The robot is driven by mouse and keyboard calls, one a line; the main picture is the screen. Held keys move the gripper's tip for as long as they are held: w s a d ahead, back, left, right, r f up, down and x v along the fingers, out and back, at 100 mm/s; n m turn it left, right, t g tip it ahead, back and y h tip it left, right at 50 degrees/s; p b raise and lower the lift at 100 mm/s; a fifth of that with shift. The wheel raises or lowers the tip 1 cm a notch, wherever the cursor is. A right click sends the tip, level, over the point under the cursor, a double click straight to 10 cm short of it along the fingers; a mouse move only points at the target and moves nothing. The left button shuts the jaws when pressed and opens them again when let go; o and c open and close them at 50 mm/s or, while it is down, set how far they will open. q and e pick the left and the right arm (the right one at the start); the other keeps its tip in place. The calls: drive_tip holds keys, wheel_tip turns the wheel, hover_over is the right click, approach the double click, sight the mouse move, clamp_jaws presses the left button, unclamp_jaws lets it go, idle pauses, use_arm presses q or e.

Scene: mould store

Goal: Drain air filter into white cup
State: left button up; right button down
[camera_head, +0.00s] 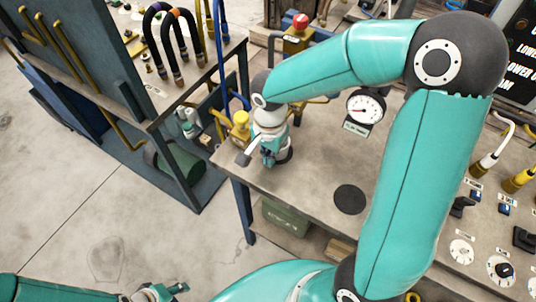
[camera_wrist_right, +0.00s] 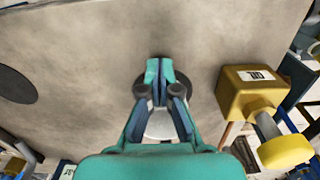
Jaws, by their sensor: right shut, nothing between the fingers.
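My right gripper (camera_head: 270,155) points down over the bench's left part. In the right wrist view, its fingertips (camera_wrist_right: 160,72) are together, with nothing between them, above a dark round disc. A pale patch shows between the finger bases; I cannot tell what it is. A yellow block with a label (camera_wrist_right: 248,88) and a yellow knob (camera_wrist_right: 285,152) stands beside the gripper, apart from it. It shows in the head view as a yellow fitting (camera_head: 240,120); I cannot tell if it is the air filter. No white cup is clearly visible. My left gripper (camera_head: 165,292) is partly cut off at the bottom edge.
The grey bench (camera_head: 310,165) has a second dark disc (camera_head: 350,198). A pressure gauge (camera_head: 365,107) stands behind, and a red-topped yellow fitting (camera_head: 298,32) at the back. Knobs and hoses line the right side. A rack with hoses (camera_head: 175,45) stands left, beside open floor.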

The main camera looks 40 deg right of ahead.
drive_tip(key=shift+w+d+b, duration=0.2)
drive_tip(key=shift+d, duration=0.4)
drive_tip(key=shift+w+d+b, duration=0.2)
drive_tip(key=shift+d, duration=0.35)
drive_tip(key=shift+a, duration=0.1)
